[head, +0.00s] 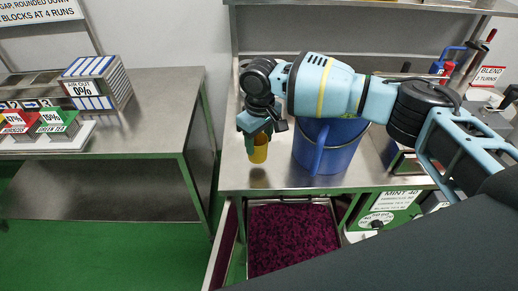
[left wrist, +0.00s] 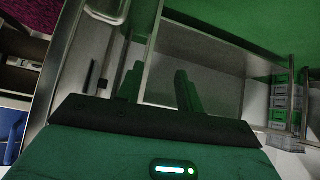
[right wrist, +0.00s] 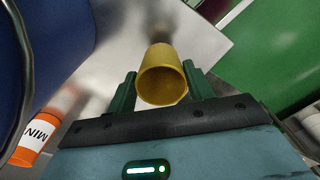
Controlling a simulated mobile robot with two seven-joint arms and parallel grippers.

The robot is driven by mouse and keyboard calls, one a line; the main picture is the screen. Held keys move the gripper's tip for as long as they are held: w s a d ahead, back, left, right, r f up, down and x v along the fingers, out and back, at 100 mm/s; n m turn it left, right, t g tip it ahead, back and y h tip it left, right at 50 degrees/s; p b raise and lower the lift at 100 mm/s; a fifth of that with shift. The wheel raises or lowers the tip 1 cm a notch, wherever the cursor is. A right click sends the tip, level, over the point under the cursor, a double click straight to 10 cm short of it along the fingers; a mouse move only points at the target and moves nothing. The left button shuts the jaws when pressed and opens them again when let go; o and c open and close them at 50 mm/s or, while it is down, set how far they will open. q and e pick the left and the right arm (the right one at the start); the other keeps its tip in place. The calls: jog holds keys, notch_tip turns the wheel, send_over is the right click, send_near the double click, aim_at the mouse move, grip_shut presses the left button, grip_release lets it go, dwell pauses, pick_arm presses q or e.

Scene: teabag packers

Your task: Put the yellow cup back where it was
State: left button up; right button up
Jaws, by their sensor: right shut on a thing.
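The yellow cup (head: 258,149) is in my right gripper (head: 262,136), at the left end of the middle steel table in the head view. The right wrist view shows the cup (right wrist: 163,77) between the two green fingers of the right gripper (right wrist: 160,92), its round mouth facing the camera. A shadow lies on the table below the cup; whether its base touches the steel I cannot tell. My left gripper (left wrist: 158,90) shows only in the left wrist view, its two fingers apart with nothing between them.
A large blue bucket (head: 318,153) stands just right of the cup. The steel table (head: 270,179) has a bare strip along its front edge. A crate of dark red material (head: 293,205) is below. The left table (head: 150,120) carries boxes, with a gap between the tables.

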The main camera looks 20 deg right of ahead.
aim_at(259, 150)
jog(key=shift+f, duration=1.85)
jog(key=shift+f, duration=0.1)
jog(key=o, duration=1)
jog(key=shift+c, duration=0.2)
notch_tip(259, 150, up, 12)
jog(key=shift+s, duration=0.1)
